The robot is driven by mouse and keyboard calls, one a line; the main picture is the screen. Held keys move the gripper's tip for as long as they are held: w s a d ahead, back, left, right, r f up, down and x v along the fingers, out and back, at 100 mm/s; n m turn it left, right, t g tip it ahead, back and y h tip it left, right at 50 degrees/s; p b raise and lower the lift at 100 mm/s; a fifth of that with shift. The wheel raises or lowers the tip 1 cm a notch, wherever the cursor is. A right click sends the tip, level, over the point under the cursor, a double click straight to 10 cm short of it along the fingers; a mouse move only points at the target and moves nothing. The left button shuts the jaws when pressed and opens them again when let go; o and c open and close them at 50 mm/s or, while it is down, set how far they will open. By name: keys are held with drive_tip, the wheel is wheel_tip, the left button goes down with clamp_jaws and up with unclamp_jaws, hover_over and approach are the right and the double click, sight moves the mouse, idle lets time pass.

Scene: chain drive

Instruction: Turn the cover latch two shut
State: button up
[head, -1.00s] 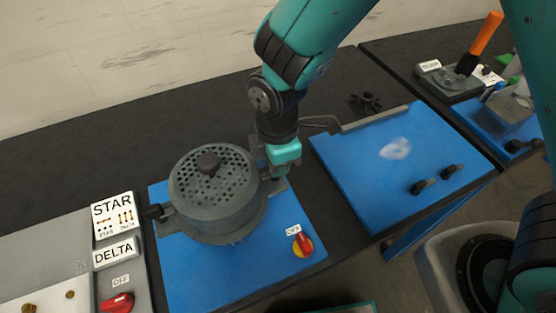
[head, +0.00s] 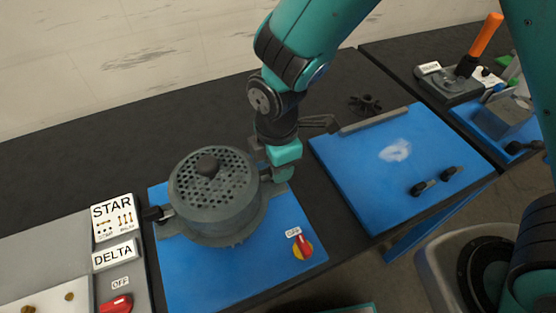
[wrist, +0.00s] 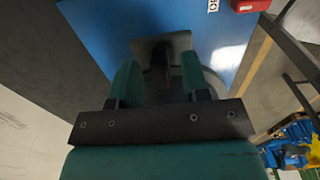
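The round grey perforated cover (head: 212,190) with a black knob on top sits on the blue plate. A dark latch (head: 154,213) sticks out at its left side. My gripper (head: 280,173) is at the cover's right side, pointing down. In the wrist view my gripper (wrist: 160,64) has its two teal fingers apart, with a dark latch handle (wrist: 160,72) between them. Gaps show on both sides of the handle. In the head view this right latch is mostly hidden by my gripper. No label tells which latch is two.
A red and yellow switch (head: 303,246) marked OFF is on the blue plate's front right. STAR (head: 112,215) and DELTA (head: 114,254) signs stand left. Another blue plate (head: 365,185) with two black handles lies right. Dark bench behind the cover is clear.

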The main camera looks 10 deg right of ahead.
wheel_tip(320, 180, up, 17)
drive_tip(key=b, duration=0.2)
drive_tip(key=shift+r, duration=0.2)
drive_tip(key=shift+d, duration=0.1)
drive_tip(key=s+d+m+y, duration=0.4)
drive_tip(key=s+d+m, duration=0.5)
drive_tip(key=m, duration=0.5)
drive_tip(key=s, duration=0.2)
drive_tip(key=shift+s+d+r, duration=0.25)
drive_tip(key=shift+s+d, duration=0.15)
